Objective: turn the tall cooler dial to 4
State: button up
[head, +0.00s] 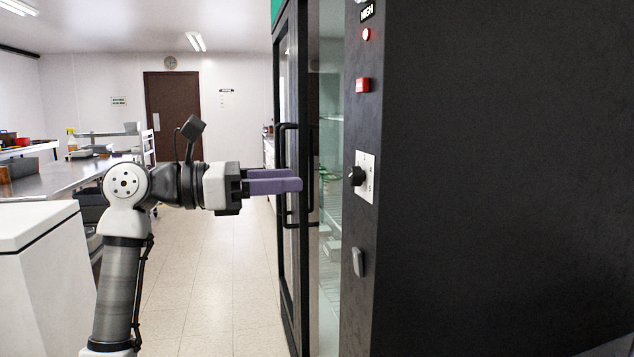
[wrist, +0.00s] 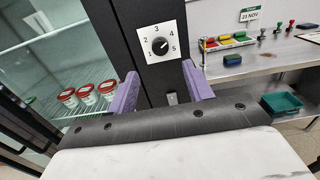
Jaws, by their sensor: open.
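The tall cooler (head: 480,200) is a dark cabinet with glass doors. Its dial (head: 356,176) is a black knob on a white plate on the cooler's narrow front strip. In the wrist view the dial (wrist: 160,46) has the numbers 1 to 5 around it. A small light mark on the knob points to the upper right, around 4 or 5; the exact setting is too small to tell. My gripper (head: 300,184) has purple fingers and is level with the dial, apart from it. In the wrist view my gripper (wrist: 161,84) is open and empty, with the dial ahead between the fingers.
A black door handle (head: 283,170) stands close by my fingers. A red switch (head: 363,85) and a red lamp (head: 366,34) are above the dial, and a grey latch (head: 358,262) is below it. A steel counter (head: 70,178) is at left. The tiled floor is clear.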

jog(key=v, duration=0.3)
jog(key=shift+s+a, duration=0.1)
jog(key=shift+a, duration=0.15)
